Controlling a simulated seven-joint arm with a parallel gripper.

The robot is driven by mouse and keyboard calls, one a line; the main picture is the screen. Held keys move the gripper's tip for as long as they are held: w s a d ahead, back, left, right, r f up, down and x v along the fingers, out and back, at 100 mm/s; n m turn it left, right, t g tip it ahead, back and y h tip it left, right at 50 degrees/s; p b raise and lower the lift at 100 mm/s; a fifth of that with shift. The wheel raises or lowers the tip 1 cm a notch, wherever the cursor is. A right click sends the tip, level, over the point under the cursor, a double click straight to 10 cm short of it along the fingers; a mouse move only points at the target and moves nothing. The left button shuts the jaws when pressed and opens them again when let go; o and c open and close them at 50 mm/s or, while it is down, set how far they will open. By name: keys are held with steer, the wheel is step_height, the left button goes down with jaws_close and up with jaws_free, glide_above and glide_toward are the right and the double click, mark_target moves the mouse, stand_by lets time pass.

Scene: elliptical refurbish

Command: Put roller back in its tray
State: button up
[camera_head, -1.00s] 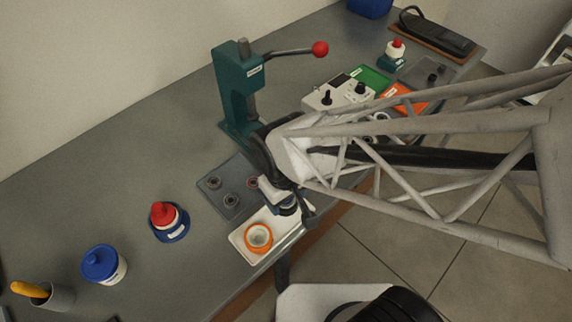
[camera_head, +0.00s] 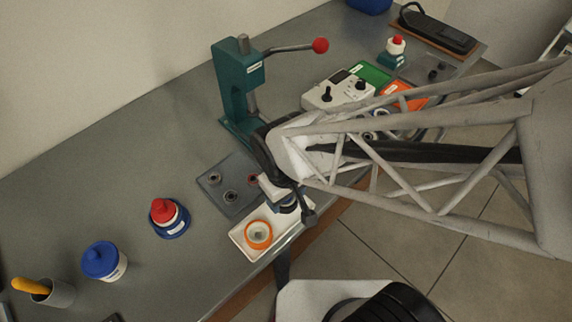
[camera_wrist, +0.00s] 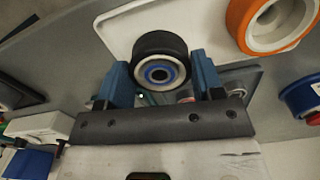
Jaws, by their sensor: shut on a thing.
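My gripper (camera_wrist: 162,80) is shut on a black roller (camera_wrist: 160,43) with a white and blue hub, held between its two blue fingers. In the head view my gripper (camera_head: 285,196) is over the back right part of a white tray (camera_head: 281,229). The tray also shows behind the roller in the wrist view (camera_wrist: 205,22). An orange roller (camera_head: 258,234) with a pale hub sits in the front left part of this tray; it is at the top right in the wrist view (camera_wrist: 235,18). I cannot tell whether the black roller touches the tray.
A grey tray (camera_head: 237,171) with several small dark parts lies behind the white tray. A green press (camera_head: 232,85) with a red-knobbed lever stands further back. The bench edge is close in front.

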steer(key=shift+f, duration=0.25)
steer(key=o, duration=1.1)
steer(key=shift+r, duration=0.1)
steer(key=shift+r, duration=3.8)
steer(key=shift+d, duration=0.1)
steer(key=shift+w+d+r, duration=0.2)
steer(key=shift+d+r, duration=0.15)
steer(key=shift+r, duration=0.05)
steer(key=d+r+m+t, duration=0.1)
steer(key=d+r+m, duration=0.2)
steer(key=d+r, duration=0.3)
steer(key=w+d+r+m+t, duration=0.1)
steer(key=d+r+m, duration=0.3)
steer(key=d+r, duration=0.3)
steer(key=shift+d+m+t, duration=0.3)
steer(key=shift+d, duration=2.5)
